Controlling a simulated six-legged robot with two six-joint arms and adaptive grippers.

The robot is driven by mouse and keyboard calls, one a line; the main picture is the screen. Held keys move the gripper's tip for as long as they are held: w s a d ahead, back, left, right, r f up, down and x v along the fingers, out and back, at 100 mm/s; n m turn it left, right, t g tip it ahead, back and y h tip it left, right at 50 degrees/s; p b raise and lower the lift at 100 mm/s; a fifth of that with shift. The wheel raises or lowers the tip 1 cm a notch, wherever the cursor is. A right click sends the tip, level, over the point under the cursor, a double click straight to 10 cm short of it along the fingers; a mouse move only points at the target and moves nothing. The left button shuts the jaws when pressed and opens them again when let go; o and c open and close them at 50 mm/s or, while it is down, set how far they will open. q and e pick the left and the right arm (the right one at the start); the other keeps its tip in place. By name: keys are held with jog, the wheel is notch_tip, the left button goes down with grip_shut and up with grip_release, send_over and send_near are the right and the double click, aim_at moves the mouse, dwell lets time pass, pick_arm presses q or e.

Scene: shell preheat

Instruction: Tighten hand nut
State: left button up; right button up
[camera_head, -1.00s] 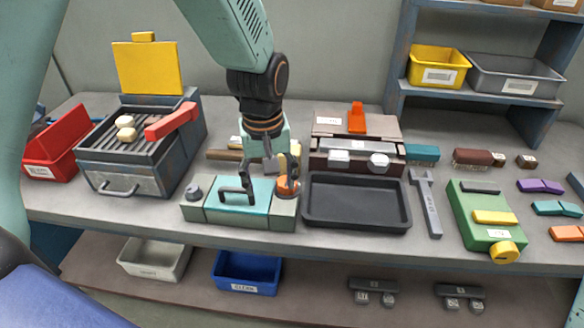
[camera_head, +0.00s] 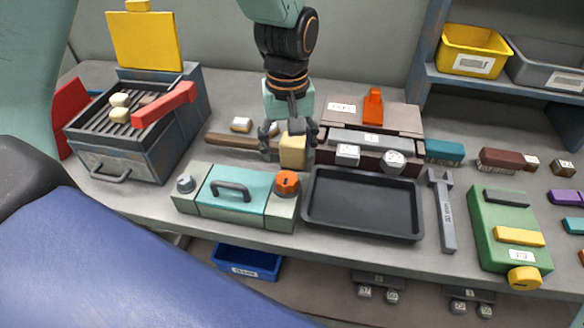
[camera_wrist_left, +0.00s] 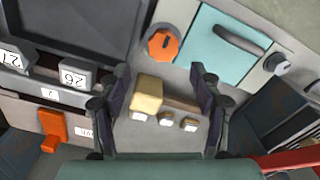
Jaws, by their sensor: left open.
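A teal clamp fixture (camera_head: 235,192) with a dark handle sits near the front of the bench; it also shows in the wrist view (camera_wrist_left: 222,45). An orange round knob (camera_head: 287,182) is on its right end and a small grey knob (camera_head: 185,184) on its left end. In the wrist view the orange knob (camera_wrist_left: 160,44) lies beyond the fingertips and the grey knob (camera_wrist_left: 277,63) is farther right. I cannot tell which is the hand nut. My left gripper (camera_head: 288,138) is open behind the orange knob, apart from it. My right gripper is out of view.
A tan block (camera_wrist_left: 147,92) stands below the open fingers. A black tray (camera_head: 362,203) lies right of the fixture, with a wrench (camera_head: 442,212) beside it. A grill box (camera_head: 140,130) is at left. A brown rack (camera_head: 370,120) stands behind the tray.

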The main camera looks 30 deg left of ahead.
aim_at(287, 178)
pick_arm(q)
jog(key=f, duration=0.4)
jog(key=f+b, duration=0.1)
jog(key=f, duration=0.2)
jog(key=shift+s+a, duration=0.2)
jog(key=shift+s, duration=0.15)
jog(key=shift+w+d+f, duration=0.1)
jog(key=shift+d+f, duration=0.1)
jog(key=shift+f, duration=0.05)
jog(key=shift+s+a, duration=0.2)
jog(key=shift+c, duration=0.2)
jog(key=shift+w+d, duration=0.15)
jog(key=shift+w, duration=0.05)
jog(key=c, duration=0.6)
jog(key=shift+s, duration=0.1)
jog(key=c, duration=0.3)
jog(key=shift+c, duration=1)
